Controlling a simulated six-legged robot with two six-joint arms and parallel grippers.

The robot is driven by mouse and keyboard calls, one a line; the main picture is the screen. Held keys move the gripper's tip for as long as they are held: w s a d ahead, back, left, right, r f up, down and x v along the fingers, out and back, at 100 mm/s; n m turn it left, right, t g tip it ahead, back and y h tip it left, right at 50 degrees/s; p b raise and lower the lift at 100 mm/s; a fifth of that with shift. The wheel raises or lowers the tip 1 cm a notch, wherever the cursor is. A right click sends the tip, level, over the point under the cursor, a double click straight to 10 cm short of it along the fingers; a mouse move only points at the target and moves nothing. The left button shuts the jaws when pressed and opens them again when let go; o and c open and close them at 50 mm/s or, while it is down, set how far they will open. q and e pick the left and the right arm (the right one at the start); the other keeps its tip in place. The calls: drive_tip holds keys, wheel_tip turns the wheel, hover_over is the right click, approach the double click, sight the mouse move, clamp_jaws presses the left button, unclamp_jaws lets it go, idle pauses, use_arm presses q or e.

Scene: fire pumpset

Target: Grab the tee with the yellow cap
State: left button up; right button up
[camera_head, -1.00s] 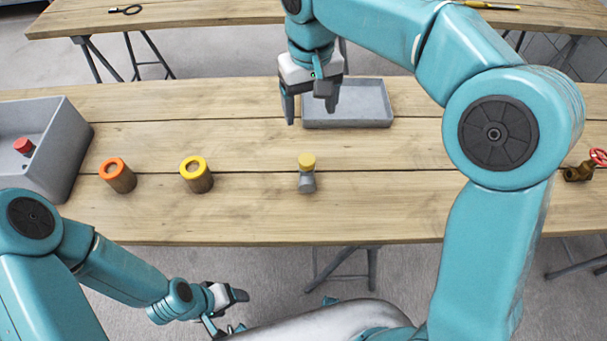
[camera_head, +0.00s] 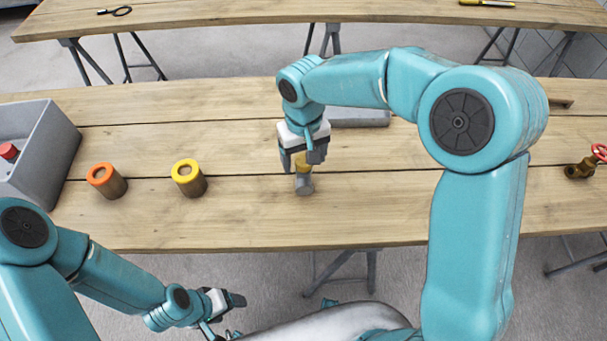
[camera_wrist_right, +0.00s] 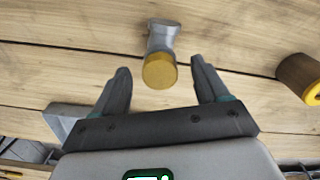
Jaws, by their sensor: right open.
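The tee with the yellow cap is a small grey fitting (camera_head: 304,187) standing on the near half of the wooden table. In the head view my right gripper (camera_head: 302,168) is over it and partly hides its cap. In the right wrist view the yellow cap (camera_wrist_right: 159,71) shows between and slightly beyond the two fingertips of my right gripper (camera_wrist_right: 160,66), with the grey body (camera_wrist_right: 162,33) past it. The right fingers are open and do not visibly touch the tee. My left gripper (camera_head: 232,301) is low at the near side, off the table; its jaws are unclear.
A yellow-ringed cylinder (camera_head: 190,188) and an orange-ringed cylinder (camera_head: 107,191) stand left of the tee. A grey tray (camera_head: 360,118) is behind my right arm. A brass valve with a red wheel (camera_head: 580,170) is at far right.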

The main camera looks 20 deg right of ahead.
drive_tip(key=shift+f, duration=0.7)
drive_tip(key=shift+s+f, duration=0.1)
drive_tip(key=shift+f, duration=0.15)
clamp_jaws()
